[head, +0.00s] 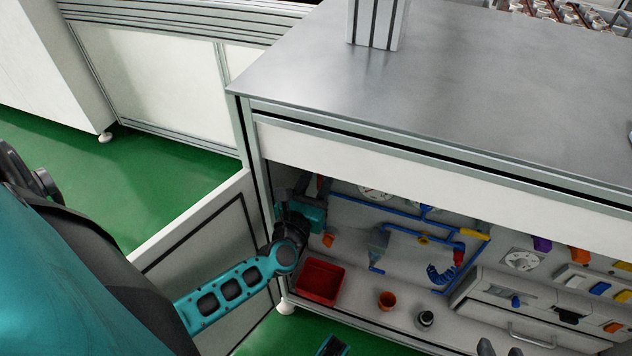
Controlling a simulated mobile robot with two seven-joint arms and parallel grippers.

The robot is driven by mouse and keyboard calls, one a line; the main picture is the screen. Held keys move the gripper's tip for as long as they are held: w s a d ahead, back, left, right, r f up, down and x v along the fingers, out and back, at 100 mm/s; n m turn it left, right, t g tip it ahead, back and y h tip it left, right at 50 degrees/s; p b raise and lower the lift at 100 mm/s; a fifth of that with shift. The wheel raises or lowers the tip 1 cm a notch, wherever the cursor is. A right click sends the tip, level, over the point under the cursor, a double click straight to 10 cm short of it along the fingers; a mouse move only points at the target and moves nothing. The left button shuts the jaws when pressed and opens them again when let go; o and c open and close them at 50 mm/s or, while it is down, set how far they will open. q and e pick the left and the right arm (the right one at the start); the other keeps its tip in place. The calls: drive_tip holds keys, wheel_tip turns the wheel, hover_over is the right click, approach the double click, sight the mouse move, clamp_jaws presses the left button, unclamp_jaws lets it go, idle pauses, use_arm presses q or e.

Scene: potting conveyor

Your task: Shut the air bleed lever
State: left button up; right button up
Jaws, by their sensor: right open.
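The blue air piping (375,208) runs along the back panel inside the open cabinet under the bench. It carries a yellow part (474,234), a red part (459,257), a small yellow fitting (423,239) and a coiled blue hose (441,274). I cannot tell which part is the air bleed lever. My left gripper (314,204) is inside the cabinet's left end, beside the piping's left end; its fingers are mostly hidden and its jaw state is unclear. My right gripper (501,349) shows only dark fingertips at the bottom edge, apart and empty, in front of the drawer unit.
A red bin (320,281), an orange cup (386,300) and a small dark jar (425,319) stand on the cabinet floor. A drawer unit (520,325) and colored switches fill the right. The metal benchtop (450,100) overhangs; a white side panel (195,240) stands left.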

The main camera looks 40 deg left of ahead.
use_arm(q)
clamp_jaws()
drive_tip(key=shift+d+m, duration=0.1)
drive_tip(key=shift+m, duration=0.2)
drive_tip(key=shift+w+d+m, duration=0.1)
drive_tip(key=shift+d+m, duration=0.3)
drive_tip(key=shift+m, duration=0.7)
drive_tip(key=shift+w+d+f+m+p, duration=0.2)
drive_tip(key=shift+d+f+m, duration=0.45)
drive_tip(key=shift+m, duration=1.9)
drive_tip(key=shift+w+d+f+m+p, duration=0.1)
drive_tip(key=shift+d+f+m+p, duration=0.5)
drive_tip(key=shift+m, duration=1.9)
drive_tip(key=shift+w+d+f+m+b, duration=0.1)
drive_tip(key=shift+d+f+m, duration=0.55)
drive_tip(key=shift+m, duration=1.9)
drive_tip(key=shift+a+f, duration=0.3)
drive_tip(key=shift+a, duration=0.05)
